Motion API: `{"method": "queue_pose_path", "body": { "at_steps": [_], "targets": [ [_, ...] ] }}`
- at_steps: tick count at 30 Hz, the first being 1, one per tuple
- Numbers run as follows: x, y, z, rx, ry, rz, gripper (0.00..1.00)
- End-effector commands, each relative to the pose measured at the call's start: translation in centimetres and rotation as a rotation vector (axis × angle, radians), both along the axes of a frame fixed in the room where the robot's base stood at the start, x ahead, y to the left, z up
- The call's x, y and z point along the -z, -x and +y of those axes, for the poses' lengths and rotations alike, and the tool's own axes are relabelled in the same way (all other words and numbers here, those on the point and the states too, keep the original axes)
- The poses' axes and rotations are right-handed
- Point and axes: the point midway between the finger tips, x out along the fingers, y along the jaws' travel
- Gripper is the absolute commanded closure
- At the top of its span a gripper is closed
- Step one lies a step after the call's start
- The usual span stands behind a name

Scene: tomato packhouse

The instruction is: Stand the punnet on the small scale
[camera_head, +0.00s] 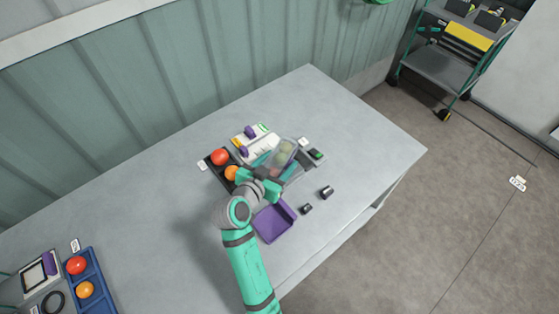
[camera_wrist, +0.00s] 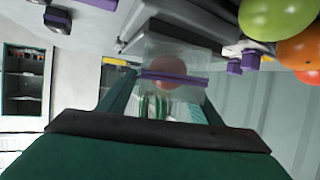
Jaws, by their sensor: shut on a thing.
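The small scale (camera_head: 316,155), grey with a dark green display, is just right of the punnet. The punnet and my gripper hide part of it, and I cannot tell whether they touch.
A black tray (camera_head: 207,164) with red and orange tomatoes is left of my gripper. A purple tray (camera_head: 273,222) lies nearer, beside two small dark objects (camera_head: 327,192). A blue tray (camera_head: 103,286) is at the far left. The table's right part is clear.

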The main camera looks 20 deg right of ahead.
Motion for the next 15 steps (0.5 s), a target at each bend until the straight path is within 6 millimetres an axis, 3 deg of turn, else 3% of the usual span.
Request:
{"method": "queue_pose_path", "body": {
  "at_steps": [10,11,12,13,15],
  "targets": [
    [0.26,-0.01,0.01,0.0,0.0,-0.001,0.63],
    [0.31,-0.01,0.01,0.0,-0.001,-0.001,0.39],
    [0.28,-0.02,0.01,0.001,-0.001,-0.002,0.29],
    [0.27,-0.02,0.01,0.001,-0.001,-0.002,0.22],
    [0.26,-0.02,0.01,0.001,-0.001,-0.002,0.22]
  ]
}}
